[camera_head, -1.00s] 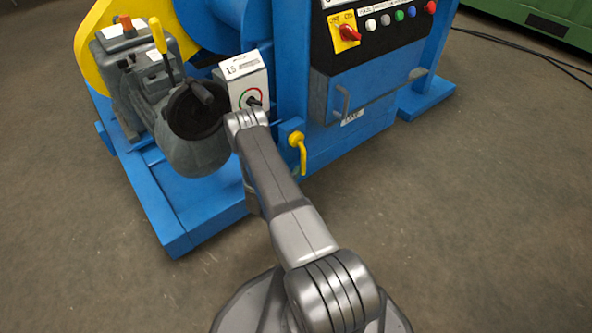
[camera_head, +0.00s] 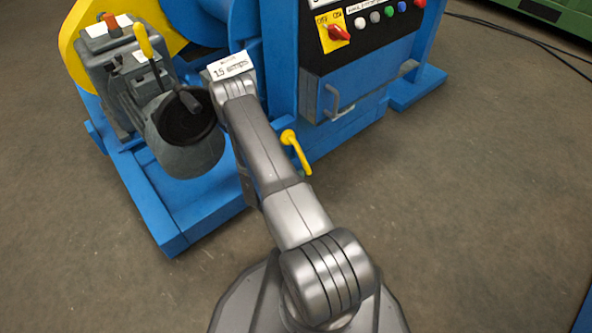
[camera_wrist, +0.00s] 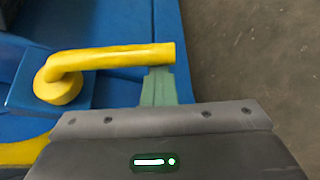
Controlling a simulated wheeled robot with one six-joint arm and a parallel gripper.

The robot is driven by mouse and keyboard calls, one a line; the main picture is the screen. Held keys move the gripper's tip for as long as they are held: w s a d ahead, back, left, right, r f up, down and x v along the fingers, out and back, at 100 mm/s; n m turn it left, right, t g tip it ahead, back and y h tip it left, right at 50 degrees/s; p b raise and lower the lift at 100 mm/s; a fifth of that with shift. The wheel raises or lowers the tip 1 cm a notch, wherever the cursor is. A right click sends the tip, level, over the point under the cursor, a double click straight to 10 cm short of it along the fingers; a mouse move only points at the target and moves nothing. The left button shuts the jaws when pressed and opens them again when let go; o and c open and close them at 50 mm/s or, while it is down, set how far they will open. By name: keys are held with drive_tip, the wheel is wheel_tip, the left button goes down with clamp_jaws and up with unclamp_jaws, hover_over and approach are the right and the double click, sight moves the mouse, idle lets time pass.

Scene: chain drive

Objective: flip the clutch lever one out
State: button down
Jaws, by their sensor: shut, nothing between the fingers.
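A yellow lever (camera_head: 296,151) sits on the blue machine frame, right of my arm in the head view. In the wrist view the lever (camera_wrist: 115,57) lies nearly level, from a round pivot on a blue block at left to its free end at right. My gripper (camera_wrist: 158,78) is shut and empty, its greenish fingertips right at the lower edge of the lever near the free end. I cannot tell whether they touch. Another yellow-handled lever (camera_head: 144,42) stands upright by the grey motor unit.
A white box (camera_head: 229,67) marked 15 is partly covered by my arm. A grey open-mouthed housing (camera_head: 190,157) is at left. Open floor lies at right.

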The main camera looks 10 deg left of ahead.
drive_tip(key=shift+n, duration=0.3)
drive_tip(key=shift+s+d+r+p, duration=0.3)
drive_tip(key=shift+d+r+p, duration=0.15)
drive_tip(key=shift+r, duration=0.75)
drive_tip(key=shift+s+d+r+p, duration=0.3)
drive_tip(key=shift+r+p, duration=0.2)
drive_tip(key=shift+r, duration=0.7)
drive_tip(key=shift+s+d+r+p, duration=0.25)
drive_tip(key=shift+d+r+p, duration=0.2)
drive_tip(key=shift+r, duration=0.95)
